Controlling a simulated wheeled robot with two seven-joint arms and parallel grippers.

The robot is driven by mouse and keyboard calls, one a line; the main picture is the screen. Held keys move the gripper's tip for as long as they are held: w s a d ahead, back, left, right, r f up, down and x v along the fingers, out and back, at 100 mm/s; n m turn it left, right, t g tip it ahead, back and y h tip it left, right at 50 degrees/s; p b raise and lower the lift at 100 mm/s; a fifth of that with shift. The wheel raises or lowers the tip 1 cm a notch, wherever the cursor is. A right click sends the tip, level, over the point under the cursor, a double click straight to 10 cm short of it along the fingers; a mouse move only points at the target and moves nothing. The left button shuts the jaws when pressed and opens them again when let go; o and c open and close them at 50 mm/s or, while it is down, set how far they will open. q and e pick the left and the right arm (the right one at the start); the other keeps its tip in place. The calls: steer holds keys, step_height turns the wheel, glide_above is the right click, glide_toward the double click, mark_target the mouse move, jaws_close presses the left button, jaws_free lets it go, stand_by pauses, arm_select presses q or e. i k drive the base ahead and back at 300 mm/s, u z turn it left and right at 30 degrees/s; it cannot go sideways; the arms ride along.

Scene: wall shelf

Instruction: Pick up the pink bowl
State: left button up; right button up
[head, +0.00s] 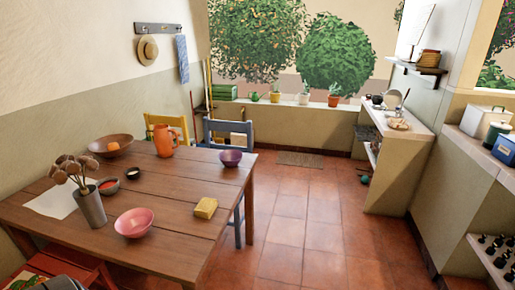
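A pink bowl (134,222) sits upright on the wooden table (182,236), near its front edge. It looks empty. It is to the right of a grey vase and to the left of a yellow block. Neither of my grippers shows in the head view.
The grey vase (90,208) holds several brown-headed stems. A yellow block (205,208), purple bowl (230,158), orange pitcher (163,141) and brown bowl (112,145) stand on the table. Chairs (228,133) stand behind it. The tiled floor (318,235) right of the table is clear.

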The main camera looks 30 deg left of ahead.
mark_target(135, 223)
steer(key=i, duration=2.3)
steer(key=u, duration=3.25)
steer(key=i, duration=0.45)
steer(key=z, duration=0.05)
